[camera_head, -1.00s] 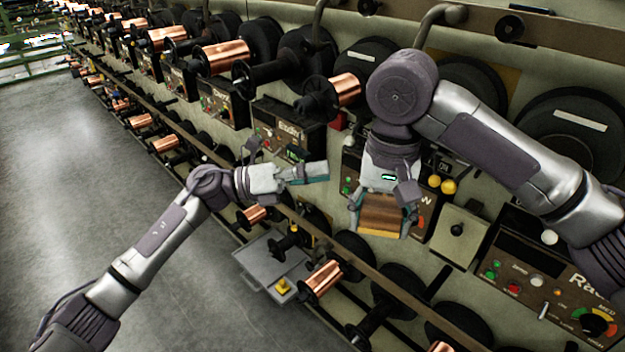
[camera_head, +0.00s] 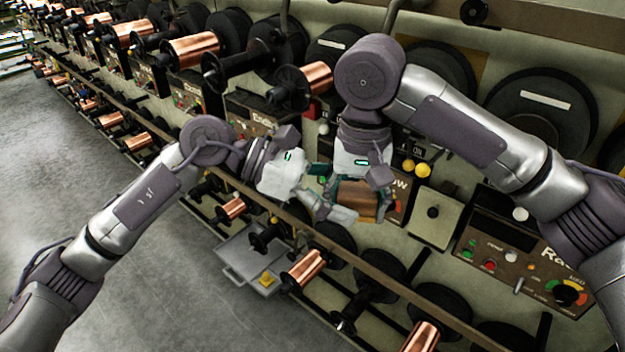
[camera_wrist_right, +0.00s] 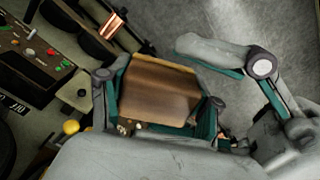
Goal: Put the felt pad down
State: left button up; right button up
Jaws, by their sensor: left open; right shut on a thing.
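The felt pad (camera_head: 362,199) looks like a brown block with a tan edge. My right gripper (camera_head: 358,203) is shut on it and holds it in front of the machine panels, above the lower rail. In the right wrist view the pad (camera_wrist_right: 158,92) sits between the two fingers, its broad brown face showing. My left gripper (camera_head: 335,192) is open and close beside the pad on its left side. In the right wrist view a left finger (camera_wrist_right: 215,50) reaches near the pad's edge; I cannot tell whether it touches.
A grey tray (camera_head: 238,258) with a yellow item (camera_head: 267,279) sits low on the left. Copper spools (camera_head: 305,268) line a rail (camera_head: 390,268) below my grippers. A control panel (camera_head: 525,262) with knobs stands at the right. The floor (camera_head: 60,160) at left is clear.

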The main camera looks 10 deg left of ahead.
pick_arm(q)
jog(key=shift+x, duration=1.4)
jog(key=c, duration=1.1)
jog(key=shift+c, duration=0.6)
pick_arm(e)
jog(key=o, duration=1.1)
jog(key=shift+w, duration=0.1)
jog(key=o, duration=0.5)
jog(key=shift+a, duration=0.1)
